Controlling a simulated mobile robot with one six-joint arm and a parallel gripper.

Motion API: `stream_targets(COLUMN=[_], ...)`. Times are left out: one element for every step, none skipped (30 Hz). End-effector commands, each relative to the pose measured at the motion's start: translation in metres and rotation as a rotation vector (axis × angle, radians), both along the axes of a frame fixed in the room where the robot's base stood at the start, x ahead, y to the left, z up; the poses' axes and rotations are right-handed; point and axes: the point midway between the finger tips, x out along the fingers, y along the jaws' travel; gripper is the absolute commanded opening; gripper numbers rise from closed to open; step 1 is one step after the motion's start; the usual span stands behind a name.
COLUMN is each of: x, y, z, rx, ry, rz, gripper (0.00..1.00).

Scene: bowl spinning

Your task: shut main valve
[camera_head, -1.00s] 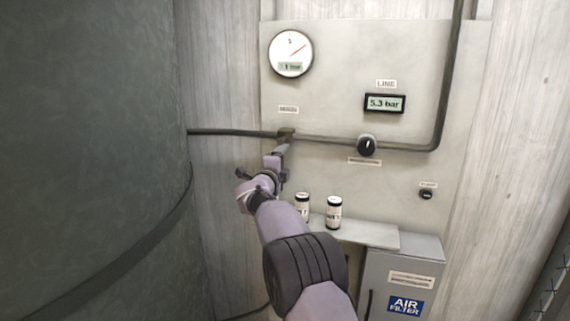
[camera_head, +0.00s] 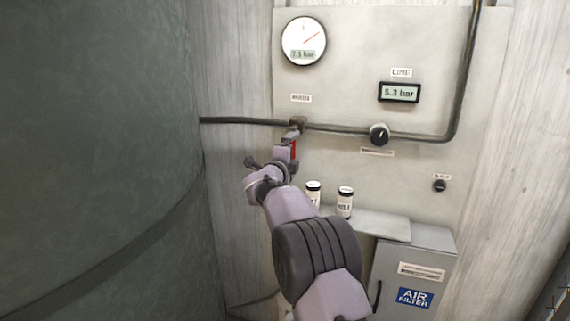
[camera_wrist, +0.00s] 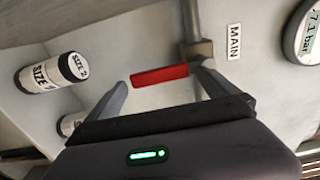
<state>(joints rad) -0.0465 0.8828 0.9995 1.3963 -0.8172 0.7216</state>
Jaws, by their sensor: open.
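The main valve (camera_head: 298,122) sits on the horizontal pipe below a small label. Its red handle (camera_head: 293,149) hangs down, crosswise to the pipe. In the wrist view the handle (camera_wrist: 160,75) reaches left from the valve body (camera_wrist: 198,49), beside the label MAIN (camera_wrist: 234,41). My gripper (camera_wrist: 162,79) is open, with its fingertips spread around the handle's length, one near the free end and one near the valve body. Contact cannot be told. In the head view my gripper (camera_head: 283,152) partly hides the handle.
A round gauge (camera_head: 303,41) reads about 7.1 bar, and the LINE display (camera_head: 399,92) 5.3 bar. A black knob (camera_head: 379,134) is right along the pipe. Two jars (camera_head: 345,202) stand on a shelf (camera_head: 372,224) below. A large dark tank (camera_head: 95,150) is at left.

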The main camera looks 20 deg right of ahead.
Motion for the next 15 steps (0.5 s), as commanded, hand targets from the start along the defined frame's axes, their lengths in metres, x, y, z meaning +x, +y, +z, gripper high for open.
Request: stream_targets(x=[-0.009, -0.016, -0.026, -0.034, -0.042, -0.053, -0.062, -0.07, -0.081, -0.088, -0.095, -0.103, -0.109, -0.114, -0.119], y=[0.006, 0.011, 0.018, 0.023, 0.029, 0.037, 0.042, 0.049, 0.055, 0.06, 0.065, 0.07, 0.074, 0.077, 0.081], z=[0.0, 0.0, 0.001, 0.001, 0.001, 0.002, 0.002, 0.003, 0.003, 0.002, 0.002, 0.002, 0.002, 0.002, 0.002], rx=[-0.002, -0.002, -0.002, -0.003, -0.003, -0.003, -0.002, -0.001, -0.001, -0.001, -0.001, 0.0, -0.001, -0.001, 0.0], ry=[0.0, 0.0, 0.001, 0.002, 0.001, 0.001, 0.0, -0.001, -0.001, 0.0, -0.001, -0.001, -0.001, -0.001, -0.001], rz=[0.002, 0.003, 0.004, 0.004, 0.004, 0.004, 0.005, 0.005, 0.004, 0.004, 0.004, 0.003, 0.004, 0.004, 0.003], gripper=[0.98, 0.98, 0.98, 0.98, 0.98, 0.98, 0.98, 0.98, 0.98, 0.98, 0.98, 0.98, 0.98, 0.98, 0.98])
